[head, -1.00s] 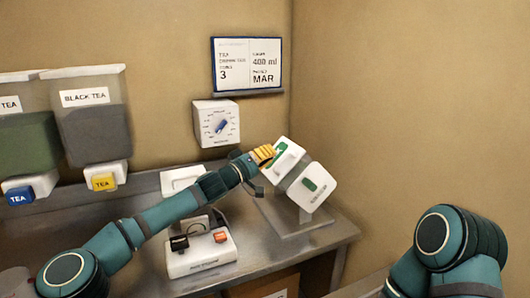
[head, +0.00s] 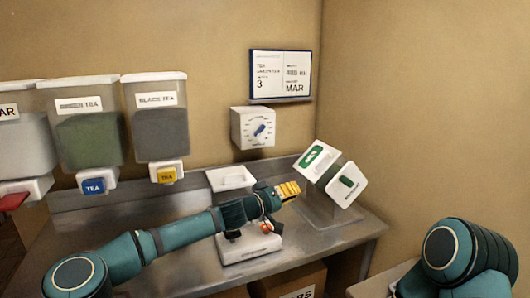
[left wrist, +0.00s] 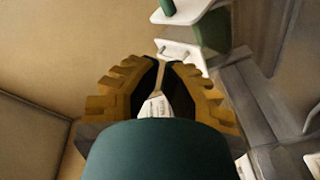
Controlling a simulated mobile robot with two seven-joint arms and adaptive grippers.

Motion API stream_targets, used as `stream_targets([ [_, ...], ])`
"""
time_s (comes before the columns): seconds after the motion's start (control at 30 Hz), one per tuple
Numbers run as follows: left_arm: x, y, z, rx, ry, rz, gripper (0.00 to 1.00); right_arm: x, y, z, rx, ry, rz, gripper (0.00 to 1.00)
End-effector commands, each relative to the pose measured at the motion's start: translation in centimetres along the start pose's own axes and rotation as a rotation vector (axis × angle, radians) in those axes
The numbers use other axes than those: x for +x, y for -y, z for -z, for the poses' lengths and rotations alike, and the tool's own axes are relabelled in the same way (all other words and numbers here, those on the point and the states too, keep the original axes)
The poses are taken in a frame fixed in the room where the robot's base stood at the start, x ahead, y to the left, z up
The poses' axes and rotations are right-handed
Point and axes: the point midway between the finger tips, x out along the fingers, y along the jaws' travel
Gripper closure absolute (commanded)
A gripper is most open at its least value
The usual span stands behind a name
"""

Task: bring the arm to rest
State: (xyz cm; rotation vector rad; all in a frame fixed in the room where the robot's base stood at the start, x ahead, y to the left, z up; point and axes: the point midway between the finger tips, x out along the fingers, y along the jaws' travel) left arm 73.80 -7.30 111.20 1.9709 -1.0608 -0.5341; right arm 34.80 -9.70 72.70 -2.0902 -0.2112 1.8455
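My left gripper (head: 289,190) is above the back right of the steel counter (head: 330,242), close to the left of the tilted white panel with green parts (head: 335,175). It appears apart from that panel. In the left wrist view, its yellow fingers (left wrist: 166,68) lean toward each other with a narrow gap between the dark pads. Nothing shows held in the gap. My left arm stretches across the counter front from the lower left. Part of my right arm shows at the lower right; its gripper is out of view.
A white device (head: 248,245) stands on the counter under my left wrist, partly hidden. A dial box (head: 253,128) and a sign (head: 280,75) are on the wall. Tea dispensers, including black tea (head: 160,125), line the left. A white square piece (head: 230,178) lies behind the arm.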

Motion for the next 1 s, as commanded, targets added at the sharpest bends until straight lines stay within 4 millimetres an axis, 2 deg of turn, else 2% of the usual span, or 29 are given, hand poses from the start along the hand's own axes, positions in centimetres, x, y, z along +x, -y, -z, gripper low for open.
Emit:
stream_targets([
  [0.03,0.4,0.9,-3.3,0.005,0.063,0.039,1.00,0.0,-0.2,0.1,0.004,-0.001,-0.002,0.53],
  [0.13,0.1,3.2,-9.3,0.006,0.174,0.129,1.00,0.0,-0.2,0.1,0.005,-0.001,-0.003,0.53],
  [0.27,-2.1,7.0,-17.1,0.002,0.312,0.265,1.00,0.0,-0.1,0.0,0.003,0.000,-0.001,0.53],
  [0.37,-5.1,10.1,-22.5,-0.002,0.404,0.377,1.00,0.0,-0.1,0.0,0.003,0.000,-0.001,0.53],
  [0.4,-6.7,11.3,-24.5,-0.007,0.438,0.423,1.00,0.0,-0.1,0.0,0.003,0.000,-0.001,0.53],
  [0.47,-9.2,13.1,-27.2,-0.012,0.484,0.492,1.00,0.0,-0.1,0.0,0.003,0.000,-0.002,0.53],
  [0.5,-11.2,14.1,-28.9,-0.019,0.513,0.538,1.00,0.0,-0.1,0.0,0.003,0.000,-0.002,0.53],
  [0.57,-14.3,15.6,-31.2,-0.031,0.551,0.608,1.00,0.0,-0.1,0.0,0.003,-0.001,-0.002,0.53],
  [0.63,-18.3,17.0,-33.6,-0.049,0.588,0.690,1.00,0.0,-0.1,0.0,0.003,-0.001,-0.002,0.53],
  [0.8,-28.0,18.7,-37.8,-0.109,0.646,0.869,1.00,0.0,-0.1,0.0,0.003,0.000,-0.002,0.53],
  [0.9,-32.4,18.6,-39.2,-0.149,0.658,0.945,1.00,0.0,-0.1,0.0,0.003,0.000,-0.002,0.53],
  [1.0,-35.2,18.4,-40.0,-0.180,0.661,0.994,1.00,0.0,-0.1,0.0,0.003,0.000,-0.002,0.53],
])
